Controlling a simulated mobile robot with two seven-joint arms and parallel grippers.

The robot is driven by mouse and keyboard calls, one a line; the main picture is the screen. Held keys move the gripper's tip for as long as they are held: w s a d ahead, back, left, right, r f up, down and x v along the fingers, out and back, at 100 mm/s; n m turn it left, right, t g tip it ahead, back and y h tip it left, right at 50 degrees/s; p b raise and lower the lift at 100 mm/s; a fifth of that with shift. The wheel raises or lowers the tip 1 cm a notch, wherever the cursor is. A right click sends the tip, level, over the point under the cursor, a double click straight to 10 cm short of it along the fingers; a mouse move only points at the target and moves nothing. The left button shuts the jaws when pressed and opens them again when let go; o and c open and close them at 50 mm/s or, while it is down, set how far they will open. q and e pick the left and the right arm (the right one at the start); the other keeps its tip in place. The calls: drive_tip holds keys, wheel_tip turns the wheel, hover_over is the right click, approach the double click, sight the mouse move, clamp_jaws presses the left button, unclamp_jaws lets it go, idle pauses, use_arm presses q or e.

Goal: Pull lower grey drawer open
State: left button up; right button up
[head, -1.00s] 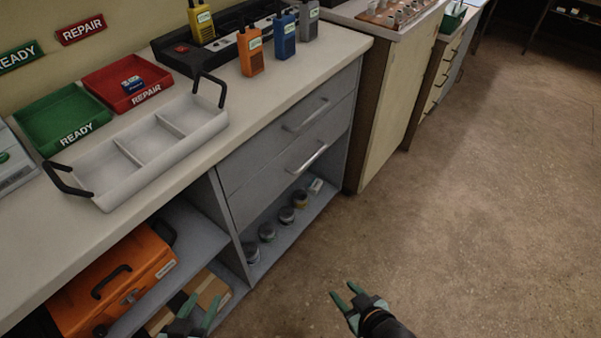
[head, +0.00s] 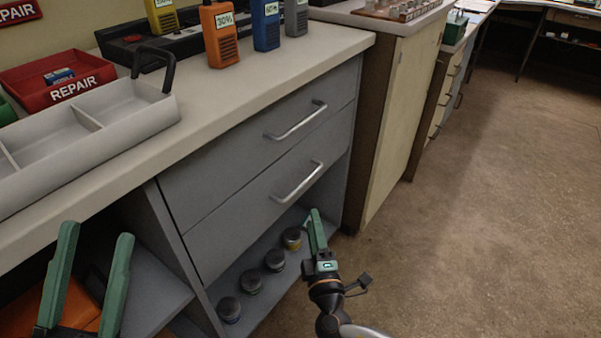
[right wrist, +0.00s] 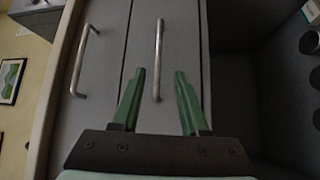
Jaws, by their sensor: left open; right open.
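The lower grey drawer (head: 268,215) is shut, under the upper grey drawer (head: 258,143). Its silver bar handle (head: 298,183) is bare; the handle also shows in the right wrist view (right wrist: 159,60). My right gripper (head: 314,218) is just below and right of that handle in the head view. In the right wrist view my right gripper (right wrist: 160,78) is open and empty, its green fingertips on either side of the handle's near end in the picture; I cannot tell the depth gap. My left gripper (head: 97,240) is open and empty in front of the left shelves.
Several round tins (head: 250,281) stand on the open shelf under the drawers. A white divided tray (head: 90,125) and a red bin (head: 50,80) lie on the counter. Several radios (head: 219,35) stand at the counter's back. The floor (head: 470,220) at right is clear.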

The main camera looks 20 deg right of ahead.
sight(305, 180)
drive_tip(key=w, duration=0.4)
drive_tip(key=w+d+r+b, duration=0.1)
drive_tip(key=w, duration=0.3)
drive_tip(key=w+b, duration=0.1)
drive_tip(key=w, duration=0.3)
drive_tip(key=shift+w+d+r, duration=0.35)
drive_tip(key=shift+w+r, duration=0.05)
clamp_jaws()
idle(0.9)
